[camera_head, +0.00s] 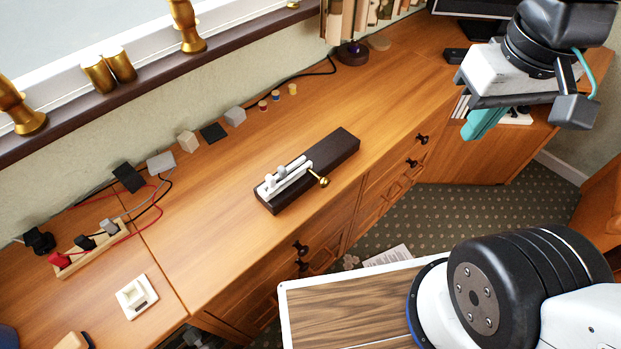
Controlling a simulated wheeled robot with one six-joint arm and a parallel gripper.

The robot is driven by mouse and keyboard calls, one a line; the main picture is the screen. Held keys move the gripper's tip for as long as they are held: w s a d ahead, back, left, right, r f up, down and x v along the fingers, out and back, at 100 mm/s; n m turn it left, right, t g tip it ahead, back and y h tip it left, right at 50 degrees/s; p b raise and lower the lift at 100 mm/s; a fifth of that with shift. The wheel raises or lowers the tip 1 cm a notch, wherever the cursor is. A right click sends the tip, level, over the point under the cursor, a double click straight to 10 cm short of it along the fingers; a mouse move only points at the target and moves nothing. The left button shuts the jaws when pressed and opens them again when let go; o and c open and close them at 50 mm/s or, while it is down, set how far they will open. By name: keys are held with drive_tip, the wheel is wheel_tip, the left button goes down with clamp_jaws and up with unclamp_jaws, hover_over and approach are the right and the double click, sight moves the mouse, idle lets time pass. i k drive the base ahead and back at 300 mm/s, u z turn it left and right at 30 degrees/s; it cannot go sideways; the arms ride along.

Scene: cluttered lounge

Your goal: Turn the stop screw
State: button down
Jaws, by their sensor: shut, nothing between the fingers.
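A dark rectangular block (338,156) lies at a slant on the wooden counter, near its front edge. A white metal mechanism (288,178) with a rod along it is mounted on the block's left half. A brass ball knob (323,182) on a short stem sticks out from the mechanism's front side. The stop screw is too small to tell apart from the other parts of the mechanism. My gripper (468,134), with teal fingers, is at the upper right, well apart from the block. It is shut and empty.
The counter (220,215) is clear around the block. Brass cups (108,70) stand on the sill. A monitor (475,8) stands at the back right.

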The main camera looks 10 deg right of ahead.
sight(323, 182)
drive_tip(key=u, duration=0.7)
drive_tip(key=k, duration=1.15)
drive_tip(key=z, duration=0.7)
